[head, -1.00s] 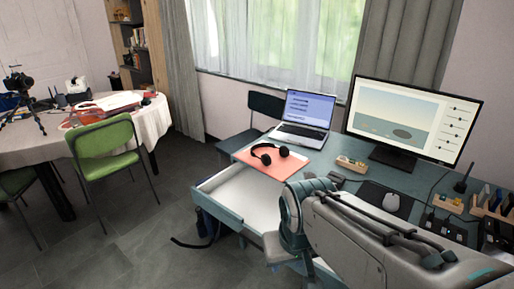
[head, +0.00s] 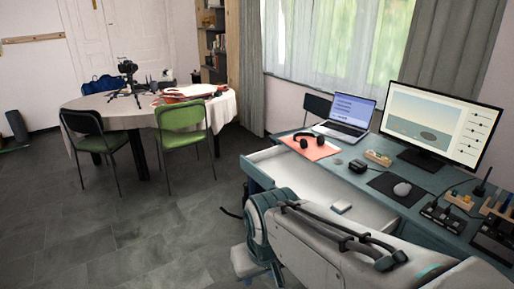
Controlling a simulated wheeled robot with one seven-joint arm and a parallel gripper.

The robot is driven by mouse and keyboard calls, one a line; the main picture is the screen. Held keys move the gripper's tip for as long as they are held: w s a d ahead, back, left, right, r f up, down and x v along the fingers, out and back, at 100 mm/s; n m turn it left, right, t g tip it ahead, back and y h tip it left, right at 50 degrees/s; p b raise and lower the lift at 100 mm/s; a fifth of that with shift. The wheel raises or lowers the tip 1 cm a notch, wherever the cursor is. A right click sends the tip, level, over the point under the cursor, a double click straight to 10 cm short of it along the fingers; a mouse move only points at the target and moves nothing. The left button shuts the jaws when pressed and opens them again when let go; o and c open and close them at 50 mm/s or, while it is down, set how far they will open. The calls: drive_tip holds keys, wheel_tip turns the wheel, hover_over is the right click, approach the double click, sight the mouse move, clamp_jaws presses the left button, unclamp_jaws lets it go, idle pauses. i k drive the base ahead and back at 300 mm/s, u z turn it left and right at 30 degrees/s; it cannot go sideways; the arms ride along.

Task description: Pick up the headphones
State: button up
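The black headphones (head: 308,138) lie on an orange-red folder or sheet (head: 322,151) at the left end of the blue-green desk (head: 352,175), in front of the laptop. My arm reaches in from the lower right of the head view, in front of the desk and its open drawer. It is apart from the headphones, nearer to the camera. I cannot make out my gripper's fingers in this view, and nothing is seen held.
An open white drawer (head: 290,172) juts out from the desk, with a small pale object (head: 341,206) in it. Grey floor (head: 130,235) is clear to the left, before the round table (head: 150,116) and green chair (head: 182,122).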

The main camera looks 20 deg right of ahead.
sight(304, 143)
drive_tip(key=u, duration=0.5)
drive_tip(key=i, duration=1.55)
drive_tip(key=z, duration=0.6)
drive_tip(key=i, duration=1.35)
drive_tip(key=z, duration=1.75)
drive_tip(key=i, duration=0.8)
drive_tip(key=z, duration=0.7)
